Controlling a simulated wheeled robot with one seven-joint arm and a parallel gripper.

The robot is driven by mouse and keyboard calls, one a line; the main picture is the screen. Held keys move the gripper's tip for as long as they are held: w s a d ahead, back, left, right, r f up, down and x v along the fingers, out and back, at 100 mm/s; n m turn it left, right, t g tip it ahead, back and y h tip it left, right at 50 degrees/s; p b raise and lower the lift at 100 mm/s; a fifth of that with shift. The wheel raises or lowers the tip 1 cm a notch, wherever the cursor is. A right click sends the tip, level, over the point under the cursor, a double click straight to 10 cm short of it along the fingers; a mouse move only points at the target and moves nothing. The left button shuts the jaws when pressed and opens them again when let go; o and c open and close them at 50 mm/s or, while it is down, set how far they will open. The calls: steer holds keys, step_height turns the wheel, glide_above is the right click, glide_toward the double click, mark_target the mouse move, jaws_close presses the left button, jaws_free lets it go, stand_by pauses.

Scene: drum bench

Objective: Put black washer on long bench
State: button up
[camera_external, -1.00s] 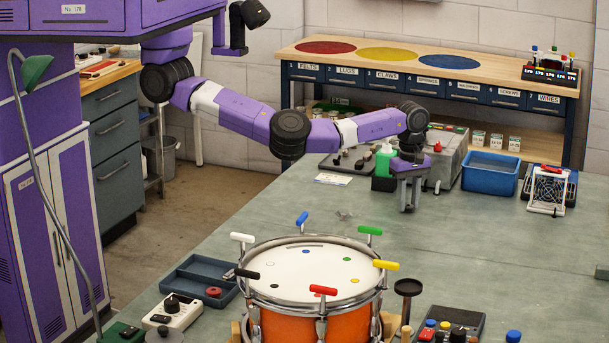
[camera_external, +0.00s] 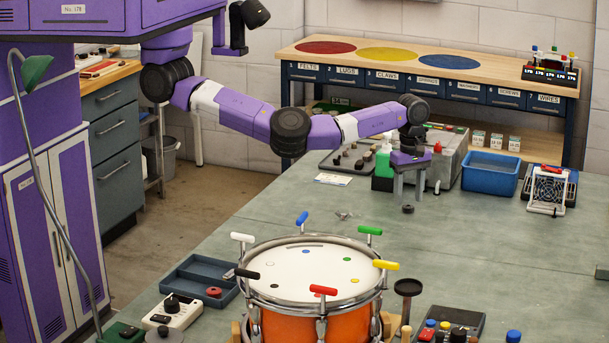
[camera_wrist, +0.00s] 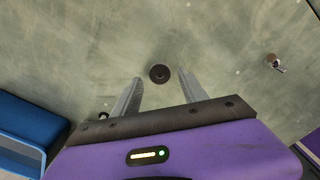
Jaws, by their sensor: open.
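The black washer (camera_external: 408,209) is a small dark disc lying flat on the grey-green bench top (camera_external: 480,235), behind and right of the drum. It also shows in the wrist view (camera_wrist: 159,73), between and just past the fingertips, with a small hole in its middle. My gripper (camera_external: 409,196) is open, pointing down just above the washer. In the wrist view its two fingers (camera_wrist: 159,77) stand apart on either side of the washer, with no grip on it.
The drum (camera_external: 312,270) with coloured-handled keys stands at the front. A blue bin (camera_external: 490,173), a white caged device (camera_external: 549,190) and a green bottle (camera_external: 384,165) stand near my gripper. A wooden-topped bench (camera_external: 500,66) with coloured circles is at the back.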

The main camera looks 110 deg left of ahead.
mark_target(408, 205)
step_height(408, 205, up, 10)
stand_by(0.4)
